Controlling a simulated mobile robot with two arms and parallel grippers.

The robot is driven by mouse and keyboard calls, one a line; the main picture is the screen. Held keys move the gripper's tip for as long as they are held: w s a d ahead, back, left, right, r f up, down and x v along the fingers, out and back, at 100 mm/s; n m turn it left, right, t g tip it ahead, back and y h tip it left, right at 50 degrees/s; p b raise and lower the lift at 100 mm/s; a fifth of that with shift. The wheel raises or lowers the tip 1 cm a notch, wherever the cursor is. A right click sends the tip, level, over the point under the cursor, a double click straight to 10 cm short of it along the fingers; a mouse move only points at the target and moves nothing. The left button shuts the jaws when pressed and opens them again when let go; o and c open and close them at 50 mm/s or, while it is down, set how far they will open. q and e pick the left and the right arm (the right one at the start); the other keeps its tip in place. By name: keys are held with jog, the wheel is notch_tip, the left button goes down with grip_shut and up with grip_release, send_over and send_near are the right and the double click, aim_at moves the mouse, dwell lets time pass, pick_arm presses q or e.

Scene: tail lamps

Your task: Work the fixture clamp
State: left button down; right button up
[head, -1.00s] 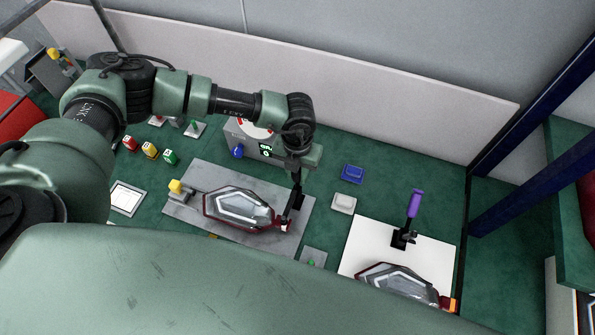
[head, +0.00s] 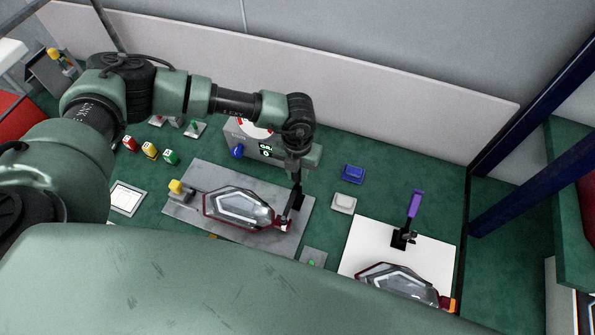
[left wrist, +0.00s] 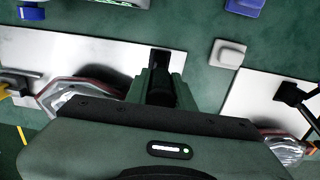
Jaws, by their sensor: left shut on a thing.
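A grey fixture plate (head: 183,212) holds a tail lamp (head: 238,207) with a clear lens and dark red rim. A black clamp (head: 288,216) stands at the plate's right end, beside the lamp. My left gripper (head: 298,182) is above this clamp and shut on its handle, which the fingers mostly hide. In the left wrist view my fingers (left wrist: 160,88) reach down at the clamp, and the lamp (left wrist: 85,92) lies to their left. A second clamp with an upright purple handle (head: 415,204) stands on a white plate (head: 358,243) by another lamp (head: 400,282). My right gripper is out of view.
A grey box with a dial and green readout (head: 262,150) stands just behind the gripper. Blue (head: 352,173) and white (head: 343,203) blocks lie to the right. A pale panel (head: 400,110) closes off the back.

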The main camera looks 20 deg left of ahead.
pick_arm(q)
jog(key=shift+w, duration=0.15)
jog(key=shift+w+b, duration=0.2)
jog(key=shift+b, duration=0.3)
jog(key=w+g+b, duration=0.1)
jog(key=g+b, duration=0.1)
jog(key=b, duration=0.3)
jog(key=w+g+b, duration=0.1)
jog(key=g+b, duration=0.1)
jog(key=b, duration=0.3)
jog(key=w+f+g+b, duration=0.1)
jog(key=g+b, duration=0.2)
jog(key=b, duration=0.1)
jog(key=shift+w+b, duration=0.3)
jog(key=shift+b, duration=0.1)
